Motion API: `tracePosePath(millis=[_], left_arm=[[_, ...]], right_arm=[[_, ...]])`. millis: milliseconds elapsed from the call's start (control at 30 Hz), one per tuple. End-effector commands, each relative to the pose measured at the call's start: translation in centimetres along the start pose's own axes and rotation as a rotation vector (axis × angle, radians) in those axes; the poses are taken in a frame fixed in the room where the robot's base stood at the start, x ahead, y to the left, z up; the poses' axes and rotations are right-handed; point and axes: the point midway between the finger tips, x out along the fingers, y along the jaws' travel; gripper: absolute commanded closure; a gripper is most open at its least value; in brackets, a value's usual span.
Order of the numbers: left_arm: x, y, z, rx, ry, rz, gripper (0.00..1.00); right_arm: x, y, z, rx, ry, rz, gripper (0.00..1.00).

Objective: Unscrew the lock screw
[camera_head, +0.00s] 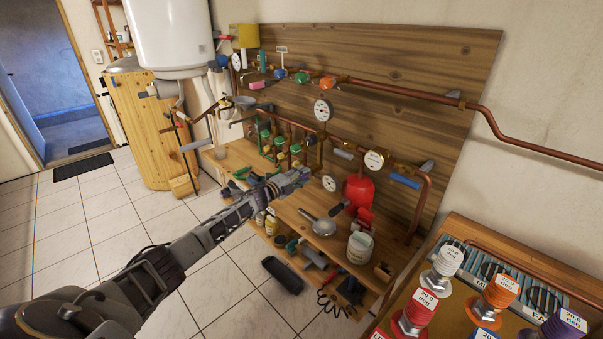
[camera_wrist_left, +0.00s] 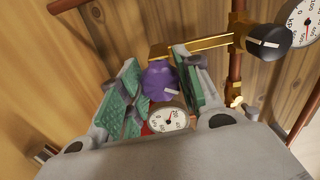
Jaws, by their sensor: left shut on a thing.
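My left gripper (camera_head: 298,178) reaches in over the wooden bench toward the pipework. In the left wrist view its green-padded fingers (camera_wrist_left: 158,95) stand on both sides of a purple knob (camera_wrist_left: 160,78) with a pale mark. The gripper is shut on this knob, which sits by a brass fitting (camera_wrist_left: 190,46). I cannot tell for sure whether the purple knob is the lock screw. A dial gauge (camera_wrist_left: 169,120) shows between the fingers, partly hidden by the gripper body. The knob is not clear in the head view. My right gripper is not in view.
A black knob (camera_wrist_left: 270,42) and a kPa gauge (camera_wrist_left: 303,22) are right of the fingers. A red tank (camera_head: 358,192), a metal pan (camera_head: 322,227) and a white bucket (camera_head: 360,247) stand on the bench. Copper pipes (camera_head: 400,90) cross the wooden backboard. The tiled floor at left is mostly clear.

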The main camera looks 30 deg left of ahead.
Motion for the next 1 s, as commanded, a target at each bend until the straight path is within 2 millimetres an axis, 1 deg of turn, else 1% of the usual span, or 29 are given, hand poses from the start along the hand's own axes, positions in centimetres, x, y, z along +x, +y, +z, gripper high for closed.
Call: tracePosePath(millis=[33,200,400,600,967,1000], left_arm=[[0.0,-0.2,0.1,-0.039,-0.003,0.001,0.9],[0.0,-0.1,0.1,-0.16,-0.002,0.002,0.9],[-0.1,0.1,0.1,-0.25,-0.003,0.002,0.9],[-0.1,0.2,0.1,-0.285,-0.003,0.002,0.9],[-0.1,0.2,0.1,-0.287,-0.003,0.002,0.9],[-0.1,0.2,0.1,-0.287,-0.003,0.002,0.61]], right_arm=[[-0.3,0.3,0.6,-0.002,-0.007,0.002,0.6],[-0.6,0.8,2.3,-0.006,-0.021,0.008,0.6],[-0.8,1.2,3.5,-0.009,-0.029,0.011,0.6],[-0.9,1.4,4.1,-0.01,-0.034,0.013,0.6],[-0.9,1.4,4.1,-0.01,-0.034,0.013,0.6],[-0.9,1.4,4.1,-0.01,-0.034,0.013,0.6]])
